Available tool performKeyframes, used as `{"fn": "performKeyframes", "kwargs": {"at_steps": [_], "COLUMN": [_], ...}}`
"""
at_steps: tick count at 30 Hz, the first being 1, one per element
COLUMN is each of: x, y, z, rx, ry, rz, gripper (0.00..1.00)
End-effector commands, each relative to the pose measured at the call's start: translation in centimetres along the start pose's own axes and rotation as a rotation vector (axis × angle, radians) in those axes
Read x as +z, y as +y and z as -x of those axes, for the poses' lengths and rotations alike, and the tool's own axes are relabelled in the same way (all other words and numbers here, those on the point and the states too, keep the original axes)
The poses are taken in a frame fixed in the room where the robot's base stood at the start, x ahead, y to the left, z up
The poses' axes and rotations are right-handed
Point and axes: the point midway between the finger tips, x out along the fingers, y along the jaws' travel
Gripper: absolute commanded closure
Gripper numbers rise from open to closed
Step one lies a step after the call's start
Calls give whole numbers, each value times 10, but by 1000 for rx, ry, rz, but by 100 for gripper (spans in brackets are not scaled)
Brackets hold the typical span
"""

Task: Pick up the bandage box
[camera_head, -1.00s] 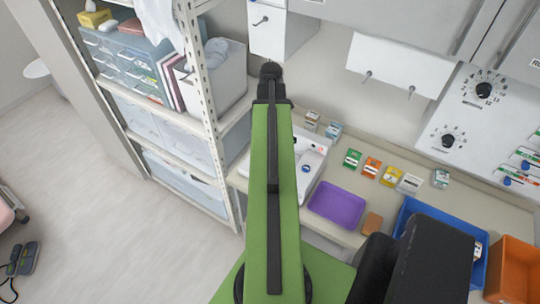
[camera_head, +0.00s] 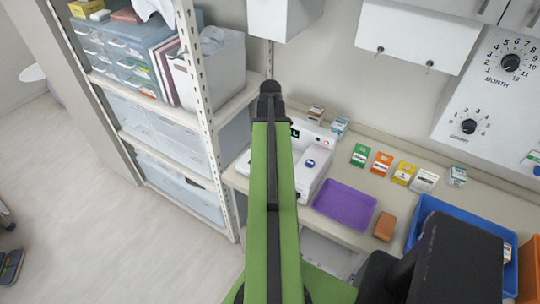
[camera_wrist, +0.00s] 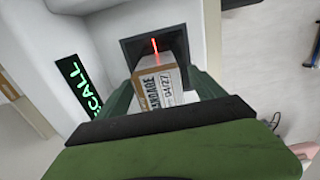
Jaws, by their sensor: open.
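The bandage box (camera_wrist: 158,88) is brown and white, with "BANDAGE" and "04/27" on its label. In the wrist view it sits at the dark opening of a white machine (camera_wrist: 88,22), with a red light line on its top edge. The green jaws of my gripper (camera_wrist: 162,80) are open, one on each side of the box. I cannot tell whether they touch it. In the head view my arm reaches to the white machine (camera_head: 312,172) and hides the box.
A dark display (camera_wrist: 80,85) with green letters is left of the opening. On the counter are several small boxes (camera_head: 382,162), a purple tray (camera_head: 345,206), a brown block (camera_head: 385,227) and a blue bin (camera_head: 420,222). A shelf unit (camera_head: 205,125) stands at the left.

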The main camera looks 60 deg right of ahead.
Motion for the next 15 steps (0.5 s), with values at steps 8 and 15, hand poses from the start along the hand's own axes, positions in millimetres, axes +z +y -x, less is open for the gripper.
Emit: {"fn": "performKeyframes", "kwargs": {"at_steps": [8, 15], "x": [-2, -2], "y": [1, 2], "z": [-36, -33], "rx": [0, 0], "ry": [0, 0], "rz": [-1, -1], "gripper": [22, 35]}}
